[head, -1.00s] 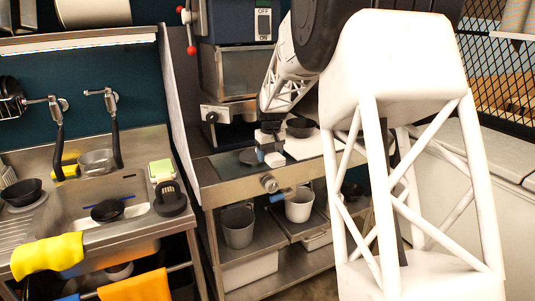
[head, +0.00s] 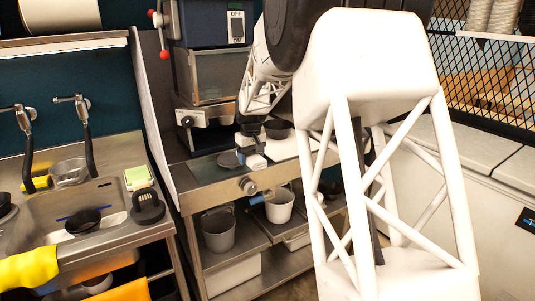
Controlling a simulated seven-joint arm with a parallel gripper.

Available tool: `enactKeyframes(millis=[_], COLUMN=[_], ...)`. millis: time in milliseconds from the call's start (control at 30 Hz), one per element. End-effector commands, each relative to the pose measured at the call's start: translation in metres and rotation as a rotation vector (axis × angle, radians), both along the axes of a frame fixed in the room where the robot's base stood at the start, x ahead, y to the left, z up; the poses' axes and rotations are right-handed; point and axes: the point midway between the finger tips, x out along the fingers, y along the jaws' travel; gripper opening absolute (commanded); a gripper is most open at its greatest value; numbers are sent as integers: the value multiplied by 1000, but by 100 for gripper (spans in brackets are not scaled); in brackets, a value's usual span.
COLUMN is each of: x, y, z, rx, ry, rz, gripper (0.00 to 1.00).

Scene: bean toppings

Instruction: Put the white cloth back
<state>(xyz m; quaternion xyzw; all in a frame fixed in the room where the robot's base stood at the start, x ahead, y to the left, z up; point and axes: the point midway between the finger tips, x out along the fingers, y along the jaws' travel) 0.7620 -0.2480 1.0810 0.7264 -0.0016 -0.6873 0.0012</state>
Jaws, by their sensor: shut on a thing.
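The white cloth (head: 257,162) shows as a small pale bundle at the front of the steel counter (head: 205,176), just below my gripper. My gripper (head: 250,150) is small and dark in the head view, pointing down over the counter behind the front edge. It is shut on the white cloth. The fingertips are too small to see clearly, and I cannot tell whether the cloth touches the counter. My own arm hides part of the counter to the right.
A black bowl (head: 278,130) stands just right of my gripper, and a dark round plate (head: 229,159) lies to its left. A white sheet or board (head: 285,149) lies behind. Buckets (head: 218,230) stand on the shelf below. A sink (head: 60,209) is at left.

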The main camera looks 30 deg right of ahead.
Motion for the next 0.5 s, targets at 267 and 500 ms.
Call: enactKeyframes(millis=[267,500], x=[-8,-21], y=[-46,-104], z=[0,1], rx=[0,1], ry=[1,1], rz=[-3,-5], gripper=[37,37])
